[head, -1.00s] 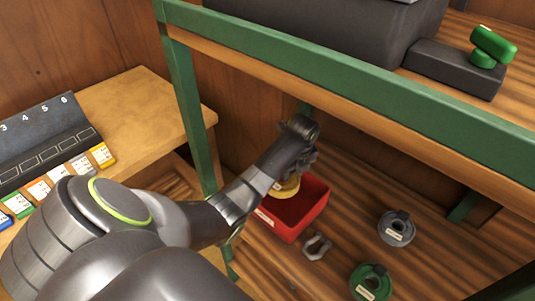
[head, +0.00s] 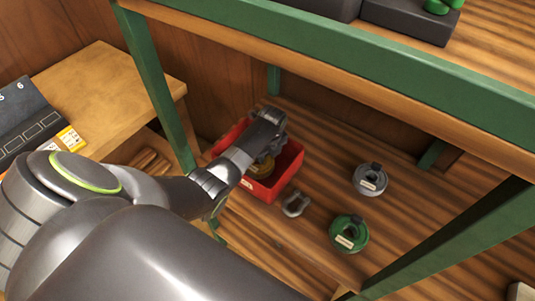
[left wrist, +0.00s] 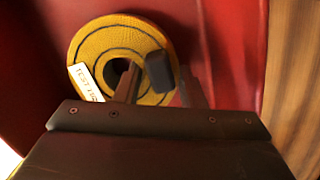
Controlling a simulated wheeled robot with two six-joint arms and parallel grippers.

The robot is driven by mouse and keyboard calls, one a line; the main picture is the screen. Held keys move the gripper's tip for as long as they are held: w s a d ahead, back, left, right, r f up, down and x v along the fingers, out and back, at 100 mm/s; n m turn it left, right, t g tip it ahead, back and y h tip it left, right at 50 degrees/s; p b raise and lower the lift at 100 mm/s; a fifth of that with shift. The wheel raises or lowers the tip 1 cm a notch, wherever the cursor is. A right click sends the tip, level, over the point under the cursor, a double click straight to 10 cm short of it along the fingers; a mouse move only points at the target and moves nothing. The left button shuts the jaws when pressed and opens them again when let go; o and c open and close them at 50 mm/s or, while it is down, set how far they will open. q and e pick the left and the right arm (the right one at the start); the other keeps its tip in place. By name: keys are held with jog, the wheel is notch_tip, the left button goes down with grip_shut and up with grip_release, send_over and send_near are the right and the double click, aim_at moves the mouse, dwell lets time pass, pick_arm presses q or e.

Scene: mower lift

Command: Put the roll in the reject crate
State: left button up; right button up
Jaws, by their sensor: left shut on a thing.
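A yellow roll (head: 262,170) with dark rings is inside the red crate (head: 286,178) on the lower wooden shelf. In the left wrist view the roll (left wrist: 105,38) shows its round face, a dark centre hole and a white label starting "TEST". Red crate walls (left wrist: 248,40) surround it there. My left gripper (left wrist: 142,78) is shut on the roll, with one finger at the centre hole and the other over the ring. In the head view this gripper (head: 266,155) reaches down into the crate and partly hides the roll. Whether the roll touches the crate floor cannot be told. My right gripper is not in view.
A grey metal piece (head: 295,204) lies just right of the crate. A grey roll (head: 369,180) and a green roll (head: 347,234) lie farther right on the shelf. The green frame (head: 330,70) of the upper shelf stands above. A wooden table (head: 105,90) is at left.

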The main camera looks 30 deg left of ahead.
pick_arm(q)
jog(key=shift+f, duration=0.15)
jog(key=o, duration=1)
jog(key=shift+o, duration=1.1)
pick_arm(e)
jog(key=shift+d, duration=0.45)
pick_arm(q)
notch_tip(320, 180, up, 12)
jog(key=d, duration=0.1)
jog(key=shift+s+d, duration=0.15)
jog(key=shift+s, duration=0.15)
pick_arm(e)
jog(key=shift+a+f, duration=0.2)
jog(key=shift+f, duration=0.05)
